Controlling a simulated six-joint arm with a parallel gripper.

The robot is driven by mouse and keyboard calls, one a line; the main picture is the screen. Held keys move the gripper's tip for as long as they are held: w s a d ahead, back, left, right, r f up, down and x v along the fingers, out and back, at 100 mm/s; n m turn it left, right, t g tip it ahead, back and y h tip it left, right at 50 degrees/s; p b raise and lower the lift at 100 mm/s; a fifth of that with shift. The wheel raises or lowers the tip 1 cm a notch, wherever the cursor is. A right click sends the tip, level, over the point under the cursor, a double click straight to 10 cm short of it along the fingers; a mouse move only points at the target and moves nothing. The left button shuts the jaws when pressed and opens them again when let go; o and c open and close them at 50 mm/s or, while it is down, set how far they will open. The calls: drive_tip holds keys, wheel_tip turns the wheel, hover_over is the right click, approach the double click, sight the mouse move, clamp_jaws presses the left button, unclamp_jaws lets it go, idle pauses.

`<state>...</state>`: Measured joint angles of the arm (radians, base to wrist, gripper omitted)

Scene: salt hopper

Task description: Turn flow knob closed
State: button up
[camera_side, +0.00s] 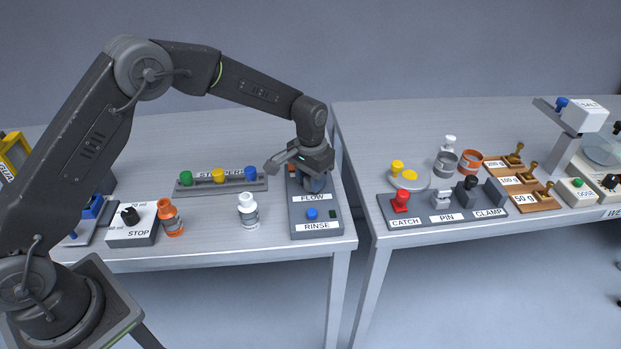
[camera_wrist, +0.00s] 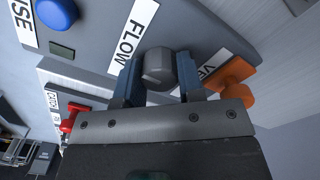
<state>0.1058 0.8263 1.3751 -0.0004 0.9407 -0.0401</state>
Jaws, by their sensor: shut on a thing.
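The flow knob (camera_wrist: 159,68) is a grey, faceted knob beside the white FLOW label (camera_wrist: 134,32) in the wrist view. My gripper (camera_wrist: 158,78) has one finger on each side of the knob and is shut on it. In the side view my gripper (camera_side: 314,180) points down over the grey panel (camera_side: 317,220), just behind the FLOW label (camera_side: 312,197). There it hides most of the knob. The knob's turn angle cannot be told.
An orange knob (camera_wrist: 232,75) stands close to one finger in the wrist view. A blue RINSE button (camera_side: 312,213) is on the same panel. A white bottle (camera_side: 248,210) and a rack of stoppers (camera_side: 221,183) stand to the left. A gap separates the two tables.

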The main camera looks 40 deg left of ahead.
drive_tip(key=shift+n, duration=0.5)
drive_tip(key=o, duration=0.9)
wheel_tip(320, 180, up, 14)
drive_tip(key=shift+f, duration=0.1)
idle(0.4)
